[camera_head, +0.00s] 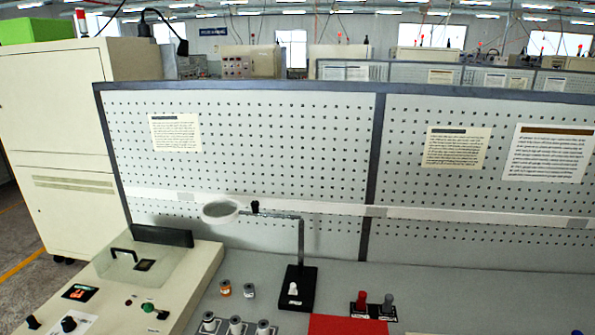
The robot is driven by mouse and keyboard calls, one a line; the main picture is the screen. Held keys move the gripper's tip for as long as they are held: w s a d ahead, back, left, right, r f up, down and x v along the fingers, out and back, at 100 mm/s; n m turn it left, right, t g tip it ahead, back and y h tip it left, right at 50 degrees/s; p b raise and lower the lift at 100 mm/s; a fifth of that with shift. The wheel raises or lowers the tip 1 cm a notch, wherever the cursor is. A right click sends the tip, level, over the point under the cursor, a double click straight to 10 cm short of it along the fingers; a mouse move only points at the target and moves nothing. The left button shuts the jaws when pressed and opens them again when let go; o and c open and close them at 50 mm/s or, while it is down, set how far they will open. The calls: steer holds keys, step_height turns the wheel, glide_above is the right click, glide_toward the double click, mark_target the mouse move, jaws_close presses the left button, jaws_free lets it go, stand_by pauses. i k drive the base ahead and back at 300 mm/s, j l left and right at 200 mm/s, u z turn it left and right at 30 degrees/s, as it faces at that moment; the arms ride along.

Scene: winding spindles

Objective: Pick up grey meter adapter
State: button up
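A grey upright plug-like piece (388,301), which looks like the grey meter adapter, stands in a small black holder (372,312) on the bench at the lower right of centre. A similar red piece (361,299) stands just left of it in the same holder. Both are upright and apart. My gripper is not in view, so whether it is open or shut does not show.
Several small cylinders (235,324) stand further left, beside a cream machine (150,285). A red sheet (346,325) lies in front. A pegboard wall (250,150) closes the back.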

mark_target(387, 306)
steer(key=i+l+u, duration=0.2)
steer(key=u, duration=0.15)
steer(key=i+l+u, duration=0.15)
steer(key=u, duration=0.15)
steer(key=l, duration=0.1)
